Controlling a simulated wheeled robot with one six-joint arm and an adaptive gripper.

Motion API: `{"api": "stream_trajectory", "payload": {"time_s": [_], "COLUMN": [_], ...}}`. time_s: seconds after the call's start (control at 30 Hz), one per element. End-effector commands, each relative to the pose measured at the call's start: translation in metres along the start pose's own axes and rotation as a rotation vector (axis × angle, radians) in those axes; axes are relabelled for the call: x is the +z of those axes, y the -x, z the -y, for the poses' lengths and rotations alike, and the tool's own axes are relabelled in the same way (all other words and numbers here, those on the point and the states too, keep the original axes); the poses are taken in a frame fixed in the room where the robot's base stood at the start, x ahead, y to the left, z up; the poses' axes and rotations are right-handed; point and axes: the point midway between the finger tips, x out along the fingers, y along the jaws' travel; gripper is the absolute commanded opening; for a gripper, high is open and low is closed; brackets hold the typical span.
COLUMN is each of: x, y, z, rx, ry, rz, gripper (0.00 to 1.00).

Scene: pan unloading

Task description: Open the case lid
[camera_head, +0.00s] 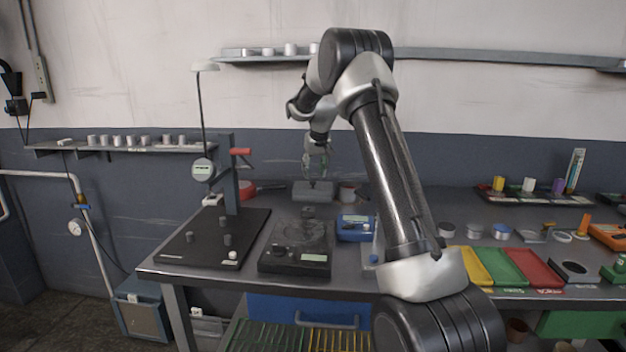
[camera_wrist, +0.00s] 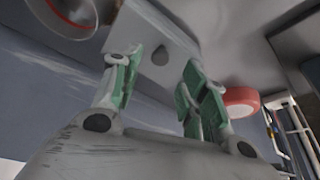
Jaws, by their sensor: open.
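The grey case (camera_head: 313,191) sits at the back of the bench, near the wall, with its lid looking shut. My gripper (camera_head: 316,172) hangs just above it, pointing down. In the wrist view the case (camera_wrist: 165,25) shows as a grey box face with a small dark drop-shaped spot. My gripper (camera_wrist: 158,62) is open there, with one green-padded finger on each side of that spot and nothing held between them. I cannot tell whether the fingertips touch the case. The lid seam and hinge are not clear.
A red round thing (camera_head: 246,190) stands left of the case and a cup (camera_head: 348,192) stands right. A gauge stand (camera_head: 230,180), a black device (camera_head: 297,248) and a blue box (camera_head: 355,228) are nearer the front. My arm hides part of the bench.

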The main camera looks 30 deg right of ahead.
Motion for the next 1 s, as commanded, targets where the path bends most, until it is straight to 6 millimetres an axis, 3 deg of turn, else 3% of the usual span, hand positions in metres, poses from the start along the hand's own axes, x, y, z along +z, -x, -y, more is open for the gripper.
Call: {"api": "stream_trajectory", "payload": {"time_s": [0.23,0.6,0.83,1.0], "x": [0.001,0.001,0.001,0.001], "y": [-0.037,-0.045,-0.045,-0.045], "z": [0.000,0.000,0.000,0.000], "rx": [0.000,0.000,0.000,0.000], "ry": [0.000,0.000,0.001,0.001], "rz": [0.002,0.000,0.001,0.001], "gripper": [0.44,0.44,0.04,0.00]}}
